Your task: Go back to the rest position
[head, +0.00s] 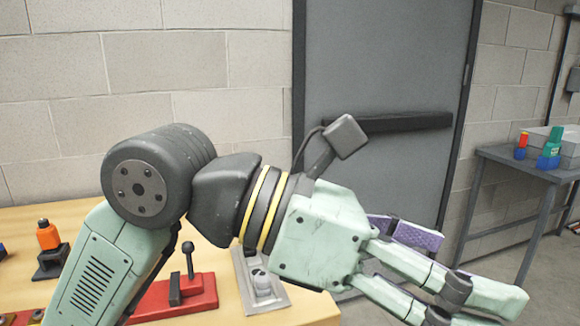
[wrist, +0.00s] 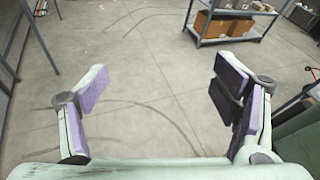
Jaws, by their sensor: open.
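My gripper (wrist: 160,95) is open and empty, its two purple-padded fingers wide apart over bare grey floor in the wrist view. In the head view my gripper (head: 450,270) points to the lower right, past the right end of the wooden bench, with nothing between its fingers. Its lower finger is partly cut off by the picture's bottom edge. My arm crosses in front of the bench and the grey door.
The wooden bench (head: 80,215) holds a red base with a black lever (head: 190,290), a metal plate with a switch (head: 262,285) and an orange-topped device (head: 48,235). A grey table (head: 525,165) stands right. A shelf with cardboard boxes (wrist: 222,25) stands across the open floor.

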